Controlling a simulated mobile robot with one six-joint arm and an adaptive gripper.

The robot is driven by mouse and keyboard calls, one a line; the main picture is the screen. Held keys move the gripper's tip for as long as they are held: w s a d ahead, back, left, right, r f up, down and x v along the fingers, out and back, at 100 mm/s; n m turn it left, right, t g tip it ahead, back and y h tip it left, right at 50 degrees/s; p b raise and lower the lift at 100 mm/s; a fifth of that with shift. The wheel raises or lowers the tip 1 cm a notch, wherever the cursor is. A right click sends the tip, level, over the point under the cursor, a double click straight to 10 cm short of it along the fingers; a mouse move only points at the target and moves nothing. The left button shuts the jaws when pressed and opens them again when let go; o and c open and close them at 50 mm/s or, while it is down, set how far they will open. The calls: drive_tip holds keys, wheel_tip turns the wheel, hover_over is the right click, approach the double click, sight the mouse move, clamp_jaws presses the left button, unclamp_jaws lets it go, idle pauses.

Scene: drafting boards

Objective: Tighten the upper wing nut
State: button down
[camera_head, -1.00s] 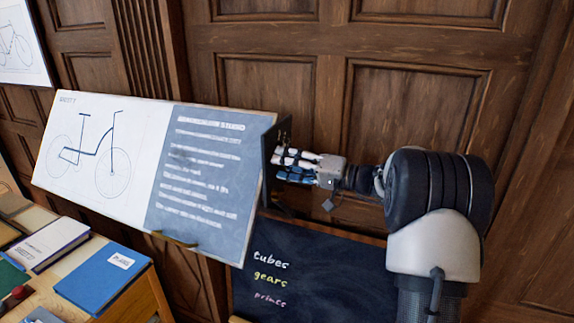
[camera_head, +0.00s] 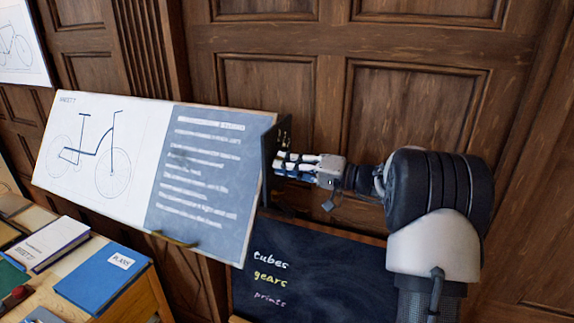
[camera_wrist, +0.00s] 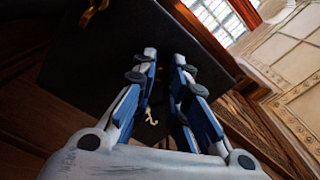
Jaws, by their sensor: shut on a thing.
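The tilted display board has a dark end plate (camera_wrist: 95,75) at its right end, which also shows edge-on in the head view (camera_head: 268,150). My gripper (camera_head: 279,162) reaches in from the right, with its tips at this plate. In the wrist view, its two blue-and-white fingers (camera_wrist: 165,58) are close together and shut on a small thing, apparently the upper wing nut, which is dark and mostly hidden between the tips. A brass fitting (camera_wrist: 94,14) shows on the plate at the upper left. A small pale curved piece (camera_wrist: 151,115) shows between the fingers.
The board (camera_head: 105,150) carries a bicycle drawing and a grey text panel. A dark chalkboard (camera_head: 310,275) stands below my gripper. A desk with a blue folder (camera_head: 102,277) and a white book (camera_head: 52,243) is at the lower left. Wood panelling is close behind.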

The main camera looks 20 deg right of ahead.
drive_tip(key=m+p, duration=1)
drive_tip(key=m, duration=1.2)
idle(0.6)
drive_tip(key=c, duration=0.8)
unclamp_jaws()
drive_tip(key=shift+c, duration=0.2)
